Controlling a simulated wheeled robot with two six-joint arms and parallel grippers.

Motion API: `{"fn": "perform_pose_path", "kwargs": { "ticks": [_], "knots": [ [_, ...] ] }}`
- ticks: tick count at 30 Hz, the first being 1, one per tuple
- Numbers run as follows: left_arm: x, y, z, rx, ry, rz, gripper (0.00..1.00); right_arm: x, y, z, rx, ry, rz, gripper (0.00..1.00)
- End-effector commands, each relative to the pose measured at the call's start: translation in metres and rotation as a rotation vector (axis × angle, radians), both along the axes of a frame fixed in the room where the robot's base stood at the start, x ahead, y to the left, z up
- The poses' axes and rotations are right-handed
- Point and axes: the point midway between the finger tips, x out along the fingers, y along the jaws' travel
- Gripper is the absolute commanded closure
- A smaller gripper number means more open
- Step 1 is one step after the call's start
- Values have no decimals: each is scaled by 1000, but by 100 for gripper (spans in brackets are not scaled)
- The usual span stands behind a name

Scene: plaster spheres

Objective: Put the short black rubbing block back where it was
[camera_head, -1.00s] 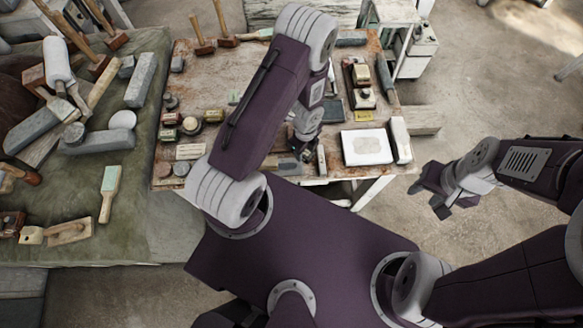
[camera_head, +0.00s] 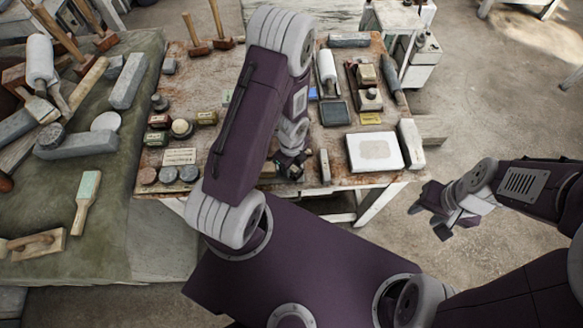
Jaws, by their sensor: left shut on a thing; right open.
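My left gripper (camera_head: 289,168) points down over the front part of the worn wooden table (camera_head: 340,176). It is shut on a small dark thing, most likely the short black rubbing block; the jaws and my arm hide most of it. I cannot tell whether it touches the table top. An upright-looking narrow grey piece (camera_head: 324,165) is just right of the jaws. My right gripper (camera_head: 436,212) is open and empty, out over the floor right of the table.
A white slab (camera_head: 374,152) and a pale block (camera_head: 411,143) lie at the table's right. A dark square plate (camera_head: 334,113) and a white roller (camera_head: 327,72) lie behind the jaws. Several round tins and small boxes stand at left. A cluttered green-covered bench (camera_head: 110,220) is further left.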

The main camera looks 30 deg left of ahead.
Motion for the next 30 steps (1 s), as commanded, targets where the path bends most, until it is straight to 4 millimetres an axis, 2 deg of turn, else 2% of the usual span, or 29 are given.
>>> {"fn": "perform_pose_path", "kwargs": {
  "ticks": [4,5,6,7,16,20,26,30],
  "knots": [
    [0,0,-5,0,0,1,100,0,0,-5,0,0,0,58],
    [0,0,-3,0,0,1,55,0,0,-3,0,0,0,58],
    [0,0,-3,0,0,1,44,0,0,-3,0,0,0,58],
    [0,0,-3,0,0,1,42,0,0,-3,0,0,0,58],
    [0,0,-2,0,0,1,42,0,0,-2,0,0,0,58],
    [0,0,7,0,0,0,42,0,0,7,0,0,0,58],
    [0,0,44,0,0,-1,42,0,0,44,0,0,0,58],
    [0,0,80,0,0,0,42,0,0,80,0,0,0,58]
  ]
}}
